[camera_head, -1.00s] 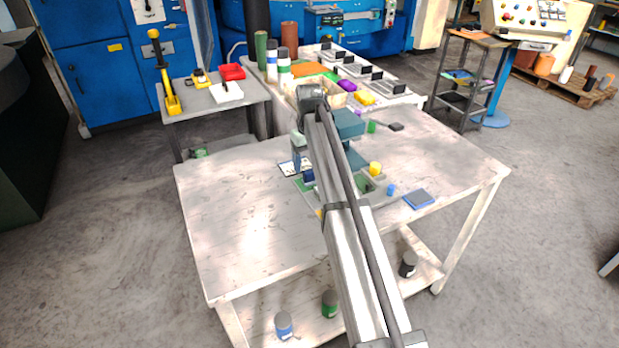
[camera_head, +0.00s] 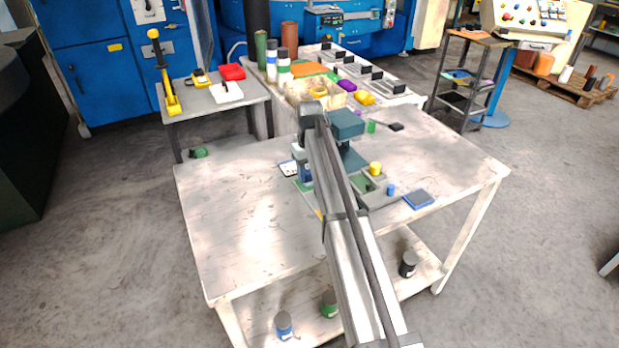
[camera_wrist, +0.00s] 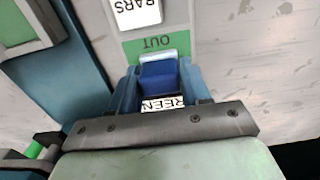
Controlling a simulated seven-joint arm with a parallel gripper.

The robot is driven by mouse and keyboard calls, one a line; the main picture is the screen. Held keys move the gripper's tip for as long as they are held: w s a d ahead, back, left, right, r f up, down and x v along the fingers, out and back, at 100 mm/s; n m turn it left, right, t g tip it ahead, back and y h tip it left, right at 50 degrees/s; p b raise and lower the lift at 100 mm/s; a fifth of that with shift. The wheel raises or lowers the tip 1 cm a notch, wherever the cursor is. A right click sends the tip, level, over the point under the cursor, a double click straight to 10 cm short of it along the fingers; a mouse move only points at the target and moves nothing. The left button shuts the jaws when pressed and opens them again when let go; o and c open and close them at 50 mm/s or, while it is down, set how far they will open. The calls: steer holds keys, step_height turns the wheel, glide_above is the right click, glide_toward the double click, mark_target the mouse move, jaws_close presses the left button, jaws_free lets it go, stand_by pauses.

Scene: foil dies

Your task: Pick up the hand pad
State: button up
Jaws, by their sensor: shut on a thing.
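My gripper (camera_wrist: 160,88) is shut on a blue block (camera_wrist: 158,74) with a pale upper edge and a white label reading "REEN", partly cut off. The block sits between the two blue fingers, beside a green patch marked "OUT" (camera_wrist: 157,43). I cannot tell whether it touches the surface below. In the head view my gripper (camera_head: 303,172) is low over the left part of the work area on the table, partly hidden by my arm. A flat blue pad with a dark top (camera_head: 418,200) lies apart, on the table's right side. I cannot tell which one is the hand pad.
A teal press-like device (camera_head: 347,125) stands close to the right of my gripper. A yellow round piece (camera_head: 376,168) and a small blue cylinder (camera_head: 391,190) are further right. A white "BARS" card (camera_wrist: 137,12) lies near the block. The table's left half (camera_head: 235,225) is clear.

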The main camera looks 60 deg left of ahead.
mark_target(309, 171)
steer(key=c, duration=0.4)
steer(key=shift+o, duration=0.2)
step_height(309, 171, up, 10)
stand_by(0.4)
steer(key=o, duration=0.5)
steer(key=shift+c, duration=0.2)
steer(key=c, duration=0.4)
steer(key=shift+o, duration=0.2)
